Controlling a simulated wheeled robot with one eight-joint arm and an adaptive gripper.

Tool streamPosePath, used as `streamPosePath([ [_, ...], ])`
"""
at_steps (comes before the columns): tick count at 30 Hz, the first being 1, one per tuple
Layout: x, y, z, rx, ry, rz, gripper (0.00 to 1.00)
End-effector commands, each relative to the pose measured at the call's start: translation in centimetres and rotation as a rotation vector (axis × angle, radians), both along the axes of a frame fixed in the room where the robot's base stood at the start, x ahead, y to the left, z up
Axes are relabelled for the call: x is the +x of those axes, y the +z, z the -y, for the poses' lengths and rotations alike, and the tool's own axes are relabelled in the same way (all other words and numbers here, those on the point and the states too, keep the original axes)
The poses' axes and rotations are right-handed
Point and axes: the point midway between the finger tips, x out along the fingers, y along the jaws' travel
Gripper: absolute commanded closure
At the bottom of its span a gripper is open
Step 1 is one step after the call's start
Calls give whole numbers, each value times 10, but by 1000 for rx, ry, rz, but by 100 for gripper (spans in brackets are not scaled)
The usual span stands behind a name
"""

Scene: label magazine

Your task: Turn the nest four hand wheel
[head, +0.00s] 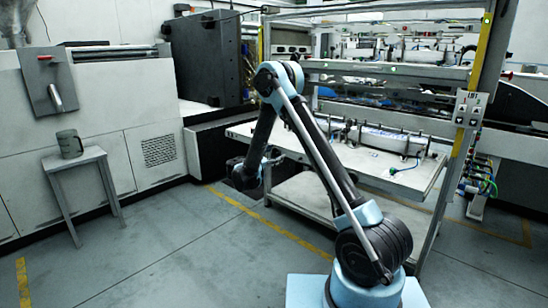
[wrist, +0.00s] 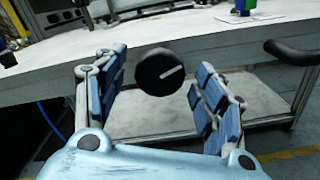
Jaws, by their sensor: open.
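A round black hand wheel (wrist: 160,69) with a white line across its face shows in the wrist view, in front of the bench's white front edge. Its line runs slightly up to the right. My gripper (wrist: 160,84) is open, with one blue-padded finger to the left of the wheel and one to the right. There is visible space between each pad and the wheel; I cannot tell how far off it is in depth. In the head view my gripper (head: 247,174) is at the bench's front left, small and dark; the wheel cannot be made out there.
The white bench top (head: 375,160) carries fixtures and has a lower shelf (head: 303,195) beneath. A black handle (wrist: 292,52) sticks out at the right of the wrist view. A small stool (head: 75,158) with a grey mug (head: 70,144) stands left. The floor between is clear.

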Motion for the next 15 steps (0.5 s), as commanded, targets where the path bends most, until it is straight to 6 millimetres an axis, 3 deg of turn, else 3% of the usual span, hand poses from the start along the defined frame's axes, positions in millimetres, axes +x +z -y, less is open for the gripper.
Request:
streamPosePath([
  [3,0,0,0,0,0,0,36],
  [9,0,0,0,0,0,0,80],
  [15,0,0,0,2,0,2,80],
])
